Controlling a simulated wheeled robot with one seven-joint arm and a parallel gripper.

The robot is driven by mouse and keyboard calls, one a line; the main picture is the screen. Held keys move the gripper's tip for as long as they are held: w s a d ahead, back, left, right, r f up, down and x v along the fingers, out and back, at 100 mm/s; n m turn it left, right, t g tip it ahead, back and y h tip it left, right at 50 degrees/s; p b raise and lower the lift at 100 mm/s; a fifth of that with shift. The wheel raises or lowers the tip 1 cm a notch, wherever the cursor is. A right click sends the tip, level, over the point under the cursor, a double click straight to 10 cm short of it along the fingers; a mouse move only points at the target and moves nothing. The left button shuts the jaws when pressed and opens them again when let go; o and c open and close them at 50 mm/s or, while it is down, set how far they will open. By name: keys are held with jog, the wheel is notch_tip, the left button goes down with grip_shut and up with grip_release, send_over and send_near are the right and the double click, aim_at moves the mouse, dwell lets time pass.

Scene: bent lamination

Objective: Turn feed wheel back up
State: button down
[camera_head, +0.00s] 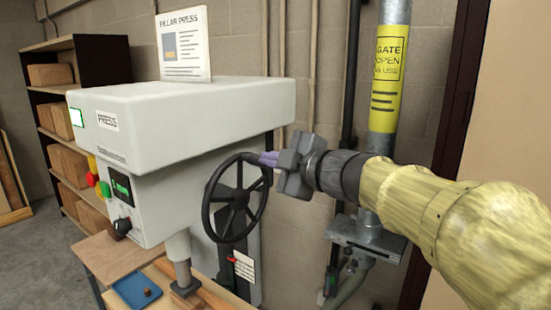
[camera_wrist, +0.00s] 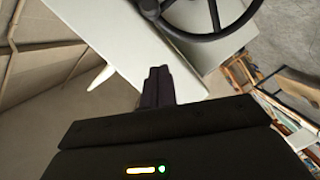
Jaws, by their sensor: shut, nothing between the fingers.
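The feed wheel (camera_head: 236,198) is a black spoked handwheel on the right side of the grey pillar press (camera_head: 190,105). Part of the wheel (camera_wrist: 212,32) also shows at the top of the wrist view. My gripper (camera_head: 262,158) is shut, with its fingertips at the wheel's upper right rim in the head view. In the wrist view the closed fingers (camera_wrist: 158,86) show dark against the pale press body, apart from the wheel in the picture. I cannot tell whether the fingers touch the rim.
The press quill (camera_head: 180,262) stands over a wooden worktable (camera_head: 112,260) with a blue tray (camera_head: 136,288). A metal duct (camera_head: 389,90) with a yellow gate label and slide gate (camera_head: 368,236) stands behind my arm. Shelves of boxes (camera_head: 60,125) are at the left.

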jog(key=w+a+f+p, duration=0.2)
jog(key=w+f, duration=0.1)
jog(key=w, duration=0.4)
jog(key=shift+w, duration=0.25)
jog(key=shift+w, duration=0.1)
